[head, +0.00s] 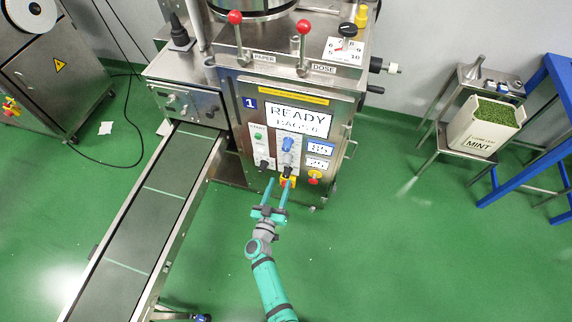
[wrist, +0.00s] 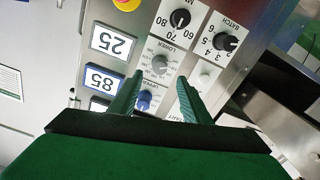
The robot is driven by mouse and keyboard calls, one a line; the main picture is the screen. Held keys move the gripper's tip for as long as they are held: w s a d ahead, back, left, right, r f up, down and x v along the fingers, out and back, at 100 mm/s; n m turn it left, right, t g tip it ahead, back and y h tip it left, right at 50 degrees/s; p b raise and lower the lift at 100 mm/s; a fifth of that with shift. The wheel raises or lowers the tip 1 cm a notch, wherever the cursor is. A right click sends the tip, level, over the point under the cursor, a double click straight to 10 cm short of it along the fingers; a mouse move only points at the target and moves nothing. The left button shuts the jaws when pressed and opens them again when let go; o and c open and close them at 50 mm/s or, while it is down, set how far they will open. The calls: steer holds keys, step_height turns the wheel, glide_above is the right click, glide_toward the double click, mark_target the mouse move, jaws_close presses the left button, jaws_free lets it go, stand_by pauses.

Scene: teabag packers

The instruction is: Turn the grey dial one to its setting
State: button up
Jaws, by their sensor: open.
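The grey dial (wrist: 159,64) sits on the control panel of the packing machine, between the blue dial (wrist: 144,100) and a black dial (wrist: 180,19). Its printed label seems to read LOWER; its pointer setting is too small to read. In the head view the grey dial (head: 287,158) is small, below the blue dial (head: 288,143). My gripper (head: 279,183) is open and empty in front of the panel's lower part. In the wrist view my gripper (wrist: 159,78) has its fingertips either side of the line to the grey dial, with no contact visible.
A second black dial (wrist: 225,42) and displays reading 85 (wrist: 101,81) and 25 (wrist: 110,44) are close by. A red stop button (head: 314,177) is at the panel's lower right. A conveyor (head: 140,220) runs along the left.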

mark_target(286, 165)
steer(key=x, duration=1)
steer(key=c, duration=1.1)
